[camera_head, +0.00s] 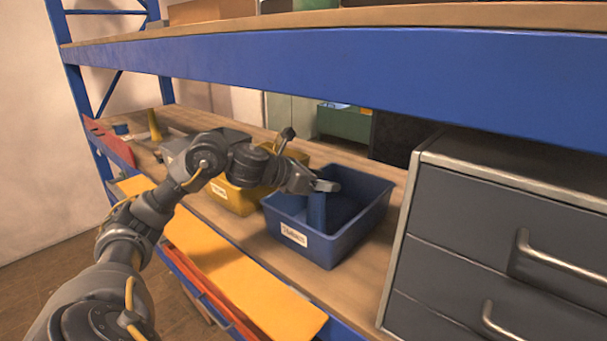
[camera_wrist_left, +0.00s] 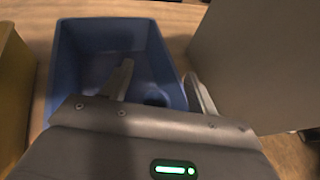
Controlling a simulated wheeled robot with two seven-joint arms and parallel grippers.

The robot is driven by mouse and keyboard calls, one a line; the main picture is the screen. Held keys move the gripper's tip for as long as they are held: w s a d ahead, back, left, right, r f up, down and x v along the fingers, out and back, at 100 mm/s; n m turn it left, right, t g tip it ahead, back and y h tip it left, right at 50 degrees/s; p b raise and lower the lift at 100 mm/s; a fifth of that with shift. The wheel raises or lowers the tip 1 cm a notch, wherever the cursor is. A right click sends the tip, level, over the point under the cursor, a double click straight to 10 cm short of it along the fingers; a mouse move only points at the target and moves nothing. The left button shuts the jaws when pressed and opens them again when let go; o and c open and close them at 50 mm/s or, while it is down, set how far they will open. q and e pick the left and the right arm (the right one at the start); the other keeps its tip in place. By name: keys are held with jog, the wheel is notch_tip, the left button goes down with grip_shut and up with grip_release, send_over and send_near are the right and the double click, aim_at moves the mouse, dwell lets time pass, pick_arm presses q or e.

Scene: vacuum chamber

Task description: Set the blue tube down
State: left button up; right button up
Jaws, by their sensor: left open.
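A blue tube (camera_head: 316,211) stands roughly upright inside the blue bin (camera_head: 325,250), directly below my left gripper (camera_head: 326,186). The tube is nearly the same blue as the bin, and its lower end is hidden by the bin's front wall. My left gripper is open, with its fingers over the bin. In the left wrist view the two fingers of the gripper (camera_wrist_left: 158,72) are spread over the bin (camera_wrist_left: 75,60). A dark round shape, likely the tube's end (camera_wrist_left: 155,99), shows between them near the palm. My right gripper is not in view.
A yellow bin (camera_head: 236,199) stands left of the blue bin, partly behind my left arm. A grey drawer cabinet (camera_head: 480,220) with metal handles stands close on the right. A blue shelf beam (camera_head: 350,65) runs overhead. Bare wooden shelf (camera_head: 345,277) shows in front.

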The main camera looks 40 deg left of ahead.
pick_arm(q)
jog(key=shift+r+p, duration=0.55)
jog(key=shift+r, duration=0.25)
jog(key=shift+s+a+f+b, duration=0.15)
jog(key=shift+s+a+b, duration=0.1)
jog(key=shift+s+b, duration=0.25)
jog(key=shift+s+a+f+b, duration=0.15)
jog(key=shift+s+a+b, duration=0.1)
jog(key=shift+b, duration=0.4)
jog(key=b+v, duration=0.7)
jog(key=v, duration=0.3)
jog(key=shift+r, duration=0.35)
jog(key=shift+s+d, duration=0.1)
jog(key=shift+s, duration=0.05)
